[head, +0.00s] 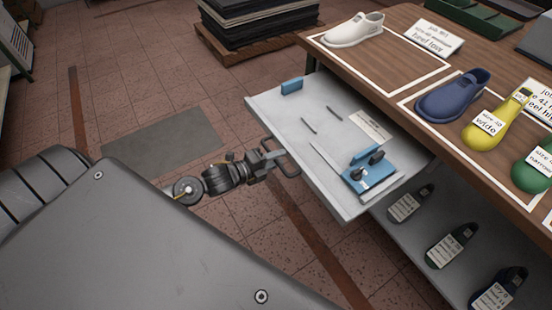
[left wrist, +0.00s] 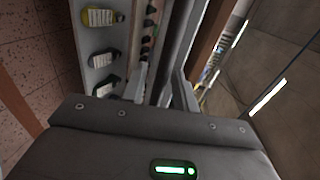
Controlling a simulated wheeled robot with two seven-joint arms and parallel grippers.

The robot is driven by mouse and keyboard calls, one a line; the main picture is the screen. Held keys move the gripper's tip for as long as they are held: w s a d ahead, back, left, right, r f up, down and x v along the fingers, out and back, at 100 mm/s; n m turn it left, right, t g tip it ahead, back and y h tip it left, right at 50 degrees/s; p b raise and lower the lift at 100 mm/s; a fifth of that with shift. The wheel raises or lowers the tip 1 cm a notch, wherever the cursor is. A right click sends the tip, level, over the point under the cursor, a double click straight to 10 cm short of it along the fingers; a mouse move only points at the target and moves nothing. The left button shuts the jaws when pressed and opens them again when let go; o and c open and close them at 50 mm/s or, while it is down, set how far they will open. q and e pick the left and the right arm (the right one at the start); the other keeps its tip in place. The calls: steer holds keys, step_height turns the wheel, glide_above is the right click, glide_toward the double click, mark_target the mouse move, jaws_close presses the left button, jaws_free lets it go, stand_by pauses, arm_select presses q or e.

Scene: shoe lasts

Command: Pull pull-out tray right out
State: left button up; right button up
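The pull-out tray (head: 270,110) is a light grey board that sticks well out from under the wooden table. A dark loop handle (head: 290,168) is on its front edge. My left gripper (head: 272,160) is at this handle, close to or around its bar. In the left wrist view, its two fingers (left wrist: 162,80) stand apart with a clear gap between them, and no firm grip on the handle shows. My right gripper is not in view.
A blue holder (head: 375,172) and small tools lie on the tray. The wooden table (head: 395,50) carries white, blue, yellow and green shoe lasts. A lower shelf (head: 385,225) holds dark lasts. A dark stack (head: 260,20) stands behind. The tiled floor left of the tray is clear.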

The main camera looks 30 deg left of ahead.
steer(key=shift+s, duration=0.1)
